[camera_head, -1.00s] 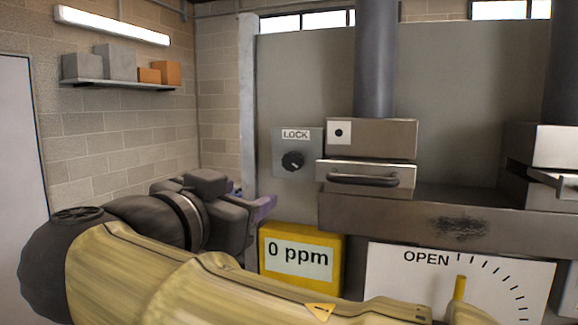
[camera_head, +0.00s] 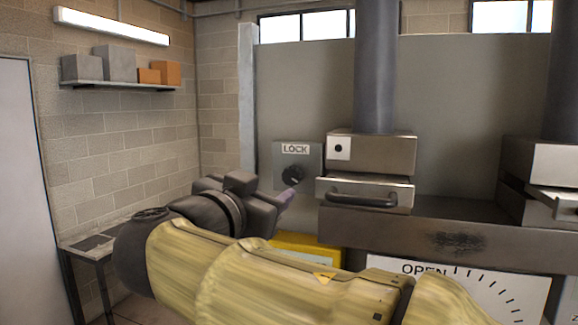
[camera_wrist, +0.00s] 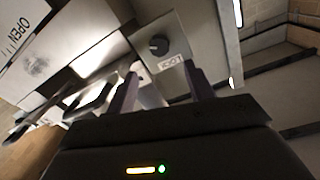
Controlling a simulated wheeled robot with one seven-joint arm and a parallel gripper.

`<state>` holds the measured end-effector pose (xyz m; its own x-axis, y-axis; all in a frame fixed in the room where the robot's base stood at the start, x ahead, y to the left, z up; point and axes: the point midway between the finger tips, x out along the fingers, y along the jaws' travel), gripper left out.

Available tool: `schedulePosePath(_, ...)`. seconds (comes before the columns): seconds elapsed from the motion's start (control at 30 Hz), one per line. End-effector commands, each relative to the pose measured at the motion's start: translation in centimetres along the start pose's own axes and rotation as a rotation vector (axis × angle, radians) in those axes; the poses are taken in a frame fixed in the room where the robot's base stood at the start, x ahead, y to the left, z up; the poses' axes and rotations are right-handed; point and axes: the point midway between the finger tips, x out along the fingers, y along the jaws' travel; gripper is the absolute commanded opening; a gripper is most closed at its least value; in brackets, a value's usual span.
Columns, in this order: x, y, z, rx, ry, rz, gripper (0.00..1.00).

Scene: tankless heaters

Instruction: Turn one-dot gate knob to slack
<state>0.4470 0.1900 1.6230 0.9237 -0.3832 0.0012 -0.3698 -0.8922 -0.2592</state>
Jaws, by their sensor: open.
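The black round knob (camera_head: 293,176) sits on a grey panel under a LOCK label (camera_head: 295,149). The panel is left of a metal box with a one-dot plate (camera_head: 338,148), above a gate with a dark handle (camera_head: 362,199). My gripper (camera_head: 287,196) is open, its purple fingers close to the knob at its lower left in the head view. In the wrist view the knob (camera_wrist: 158,46) lies beyond and between the two spread fingers (camera_wrist: 164,86), with the LOCK label upside down. The gap to the knob is hard to tell. The word slack is not visible.
A yellow box (camera_head: 308,248) is mostly hidden behind my arm. A white dial marked OPEN (camera_head: 470,285) is at lower right. A second metal unit (camera_head: 542,165) stands at the right edge. A small table (camera_head: 88,246) is at left, below a wall shelf (camera_head: 118,86).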

Motion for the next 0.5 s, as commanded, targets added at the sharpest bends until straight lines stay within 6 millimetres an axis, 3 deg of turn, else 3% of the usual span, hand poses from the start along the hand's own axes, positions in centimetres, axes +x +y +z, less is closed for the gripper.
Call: schedulePosePath(0.5,8.8,-0.1,-0.3,-0.003,-0.002,0.003,0.53)
